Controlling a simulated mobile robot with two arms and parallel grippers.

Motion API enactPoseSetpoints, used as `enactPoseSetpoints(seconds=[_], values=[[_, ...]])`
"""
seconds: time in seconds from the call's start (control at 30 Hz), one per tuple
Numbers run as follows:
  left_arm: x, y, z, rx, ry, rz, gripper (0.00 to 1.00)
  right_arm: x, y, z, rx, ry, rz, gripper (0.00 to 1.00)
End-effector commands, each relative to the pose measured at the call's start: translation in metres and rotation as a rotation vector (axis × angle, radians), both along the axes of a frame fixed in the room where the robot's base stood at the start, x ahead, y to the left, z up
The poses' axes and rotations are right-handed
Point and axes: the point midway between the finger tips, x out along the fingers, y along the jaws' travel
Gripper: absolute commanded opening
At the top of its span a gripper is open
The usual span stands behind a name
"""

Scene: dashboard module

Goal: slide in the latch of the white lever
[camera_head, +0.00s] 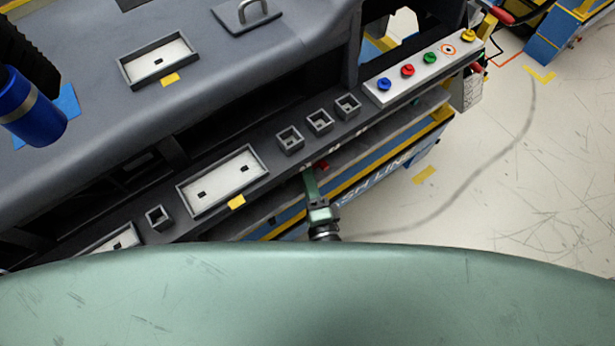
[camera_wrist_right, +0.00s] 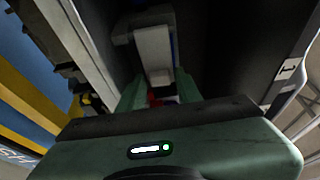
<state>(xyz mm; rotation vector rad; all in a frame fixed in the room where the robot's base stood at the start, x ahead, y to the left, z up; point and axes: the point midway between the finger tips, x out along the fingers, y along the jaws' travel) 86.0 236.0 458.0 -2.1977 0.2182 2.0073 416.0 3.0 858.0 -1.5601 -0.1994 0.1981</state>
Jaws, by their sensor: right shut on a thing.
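In the right wrist view, a pale white-grey lever block (camera_wrist_right: 155,52) extends down to between the green fingers of my right gripper (camera_wrist_right: 158,92). The fingers are shut on the lever's near end. A small red piece (camera_wrist_right: 153,99) shows between the fingers just below it; the palm partly hides it. In the head view my right gripper (camera_head: 309,178) reaches up to the front edge below the dashboard. A small red piece (camera_head: 322,165) sits just right of its tip, and small white parts (camera_head: 335,148) lie along the same edge. My left gripper is not visible.
The grey dashboard (camera_head: 90,90) fills the upper left. Square sockets (camera_head: 290,140) and a framed tray (camera_head: 222,180) sit above the gripper. A button strip (camera_head: 425,70) is at right. A blue cylinder (camera_head: 35,115) is at far left.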

Motion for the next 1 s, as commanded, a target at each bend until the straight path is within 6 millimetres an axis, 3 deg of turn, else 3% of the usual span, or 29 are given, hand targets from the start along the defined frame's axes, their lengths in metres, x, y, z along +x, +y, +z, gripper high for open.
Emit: enactPoseSetpoints(seconds=[0.2, 0.23, 0.27, 0.67, 1.0], values=[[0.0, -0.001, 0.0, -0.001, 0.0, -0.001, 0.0, 0.0, 0.0, 0.0, -0.001, 0.001, 0.0, 0.0], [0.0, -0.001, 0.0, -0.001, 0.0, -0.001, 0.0, 0.0, 0.0, 0.0, -0.001, 0.001, 0.0, 0.4], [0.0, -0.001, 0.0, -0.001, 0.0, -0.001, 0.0, 0.0, 0.0, 0.0, -0.001, 0.001, 0.0, 0.45], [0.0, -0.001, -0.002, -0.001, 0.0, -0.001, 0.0, -0.006, -0.002, -0.002, 0.0, 0.001, -0.002, 0.45], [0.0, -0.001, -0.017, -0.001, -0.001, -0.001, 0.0, -0.06, -0.015, -0.003, -0.002, 0.003, -0.001, 0.45]])
